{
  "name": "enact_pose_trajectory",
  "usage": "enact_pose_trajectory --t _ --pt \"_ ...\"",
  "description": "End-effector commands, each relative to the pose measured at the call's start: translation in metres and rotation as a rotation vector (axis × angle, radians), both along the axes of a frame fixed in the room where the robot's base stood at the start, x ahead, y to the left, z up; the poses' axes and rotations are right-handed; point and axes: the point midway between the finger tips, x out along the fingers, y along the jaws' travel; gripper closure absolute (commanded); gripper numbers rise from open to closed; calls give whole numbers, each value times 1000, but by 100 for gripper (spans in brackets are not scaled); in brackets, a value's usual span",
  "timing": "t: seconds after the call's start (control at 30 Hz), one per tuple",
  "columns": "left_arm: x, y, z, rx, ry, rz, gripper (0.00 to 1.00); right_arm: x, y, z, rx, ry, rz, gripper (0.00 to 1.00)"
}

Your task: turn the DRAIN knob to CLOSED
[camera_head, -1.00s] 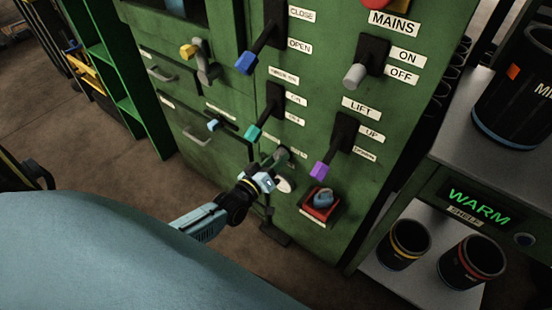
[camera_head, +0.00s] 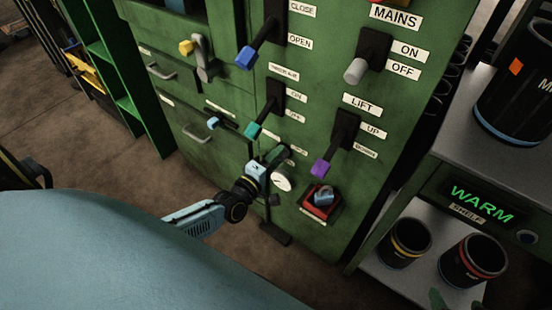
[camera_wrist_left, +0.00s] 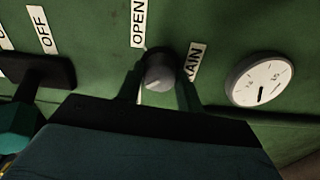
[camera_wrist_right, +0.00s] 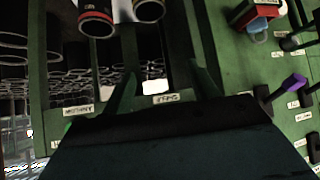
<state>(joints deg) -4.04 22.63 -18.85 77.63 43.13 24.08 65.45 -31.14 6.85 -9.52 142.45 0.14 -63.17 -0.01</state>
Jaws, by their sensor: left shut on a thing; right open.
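The DRAIN knob (camera_wrist_left: 158,75) is a round grey knob with a pale mark on its face, on the green cabinet front. My left gripper (camera_wrist_left: 160,88) is shut on it, one finger on each side. The OPEN label (camera_wrist_left: 138,22) and a partly covered DRAIN label (camera_wrist_left: 195,62) are beside it. No CLOSED label is readable. In the head view my left gripper (camera_head: 271,162) reaches the low cabinet front and mostly hides the knob. My right gripper (camera_wrist_right: 163,85) is open and empty in the right wrist view, with its fingers wide apart.
A white dial gauge (camera_head: 281,180) sits close beside my left gripper. Levers with teal (camera_head: 253,131), purple (camera_head: 320,169) and blue (camera_head: 246,57) grips stick out nearby. A warm shelf (camera_head: 487,210) with dark cups stands further right.

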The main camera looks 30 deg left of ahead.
Motion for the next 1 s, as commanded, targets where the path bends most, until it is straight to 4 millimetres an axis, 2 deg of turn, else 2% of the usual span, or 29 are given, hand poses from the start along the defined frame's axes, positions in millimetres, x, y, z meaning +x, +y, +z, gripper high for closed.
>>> enact_pose_trajectory --t 0.3,0.77,0.8,0.93,1.0 --pt "-1 0 -1 -89 9 -2 86 8 4 7 15 -58 5 41" --pt "-1 0 -1 -101 10 -1 86 8 4 7 16 -63 7 41" --pt "-1 0 -1 -101 10 -1 60 8 4 7 16 -63 7 41" --pt "-1 0 -1 -100 10 -1 43 8 4 7 16 -63 7 41" --pt "0 0 0 -100 9 -1 42 8 4 7 16 -63 7 41"
